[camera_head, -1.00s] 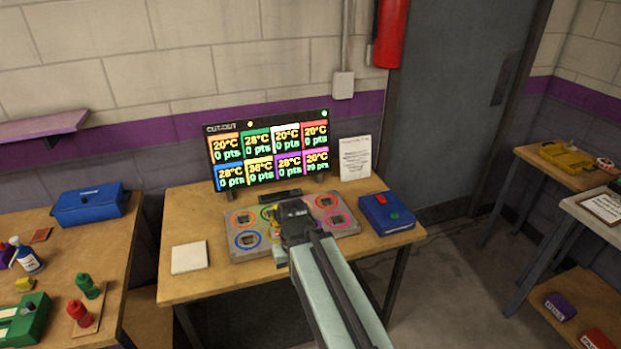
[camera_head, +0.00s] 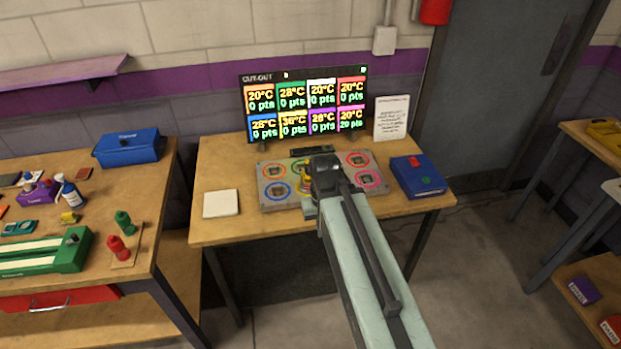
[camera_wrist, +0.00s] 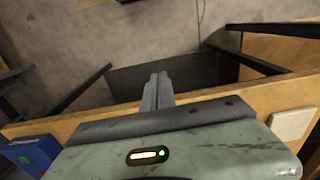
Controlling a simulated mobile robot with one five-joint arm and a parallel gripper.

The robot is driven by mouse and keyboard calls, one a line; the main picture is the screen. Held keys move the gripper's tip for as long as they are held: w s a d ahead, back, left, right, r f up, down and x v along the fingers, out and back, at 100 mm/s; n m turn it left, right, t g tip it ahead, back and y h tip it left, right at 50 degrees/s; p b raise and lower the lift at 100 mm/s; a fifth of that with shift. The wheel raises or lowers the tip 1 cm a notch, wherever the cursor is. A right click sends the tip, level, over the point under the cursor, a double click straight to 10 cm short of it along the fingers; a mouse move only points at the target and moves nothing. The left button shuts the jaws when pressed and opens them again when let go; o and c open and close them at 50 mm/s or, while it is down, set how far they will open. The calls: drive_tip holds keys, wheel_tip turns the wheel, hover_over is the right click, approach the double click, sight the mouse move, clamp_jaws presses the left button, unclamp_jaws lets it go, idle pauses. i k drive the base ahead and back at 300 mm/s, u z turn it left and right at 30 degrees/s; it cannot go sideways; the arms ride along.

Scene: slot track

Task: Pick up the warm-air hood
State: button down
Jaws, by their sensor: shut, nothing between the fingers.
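I cannot pick out a warm-air hood for certain in either view. My gripper shows in the wrist view (camera_wrist: 158,80) with its two fingers together and nothing between them. In the head view its dark wrist is over the grey board with coloured rings (camera_head: 277,202), hiding the middle of that board and the fingertips. A small yellow and red piece (camera_head: 305,181) shows just left of my wrist at the board. I cannot tell whether they touch.
A lit display (camera_head: 305,105) stands behind the board. A blue box (camera_head: 417,177) is to the right and a white tile (camera_head: 221,204) to the left. Floor is open at right.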

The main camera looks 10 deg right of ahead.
sight(304, 185)
drive_tip(key=u, duration=3.05)
drive_tip(key=k, duration=0.8)
drive_tip(key=z, duration=1.3)
drive_tip(key=i, duration=1)
drive_tip(key=u, duration=0.05)
